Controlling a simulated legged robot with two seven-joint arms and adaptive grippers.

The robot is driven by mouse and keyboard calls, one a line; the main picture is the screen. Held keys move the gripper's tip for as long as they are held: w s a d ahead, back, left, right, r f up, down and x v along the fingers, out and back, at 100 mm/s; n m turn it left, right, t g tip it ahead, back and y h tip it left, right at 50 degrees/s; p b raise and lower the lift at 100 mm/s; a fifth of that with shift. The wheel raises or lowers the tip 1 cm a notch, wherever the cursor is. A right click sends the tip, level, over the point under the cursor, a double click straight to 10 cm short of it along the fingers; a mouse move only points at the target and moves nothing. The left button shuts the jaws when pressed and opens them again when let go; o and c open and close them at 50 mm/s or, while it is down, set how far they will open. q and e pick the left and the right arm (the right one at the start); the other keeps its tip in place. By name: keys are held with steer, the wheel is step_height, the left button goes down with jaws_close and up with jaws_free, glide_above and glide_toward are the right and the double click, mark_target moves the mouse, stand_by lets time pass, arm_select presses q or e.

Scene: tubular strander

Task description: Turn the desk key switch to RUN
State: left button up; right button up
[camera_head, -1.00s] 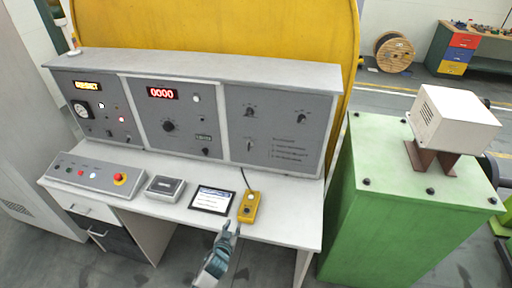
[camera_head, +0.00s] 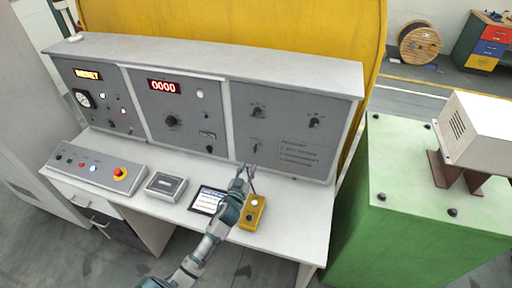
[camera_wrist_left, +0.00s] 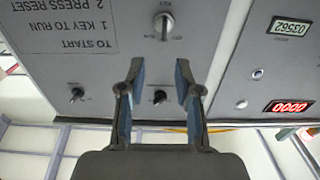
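The key switch (camera_head: 257,147) is on the grey right-hand panel of the desk, below a knob. In the left wrist view, which is upside down, the key switch (camera_wrist_left: 163,27) is a silver key standing about upright in the picture, with small labels around it. My left gripper (camera_head: 247,170) is in front of the panel, a little below the switch. In the left wrist view my left gripper (camera_wrist_left: 159,68) is open and empty, its fingers apart and the key beyond their tips. No contact shows. My right gripper is not in view.
A green cabinet (camera_head: 400,200) stands to the right.

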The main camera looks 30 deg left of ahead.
arm_select(q)
glide_toward(255, 146)
steer(key=d+x, duration=0.1)
steer(key=x, duration=0.6)
steer(key=a+f+x, duration=0.1)
steer(key=x, duration=0.2)
steer(key=shift+w+d, duration=0.25)
steer(key=shift+c, duration=0.5)
steer(key=c, duration=0.4)
steer(key=shift+a, duration=0.3)
jaws_close()
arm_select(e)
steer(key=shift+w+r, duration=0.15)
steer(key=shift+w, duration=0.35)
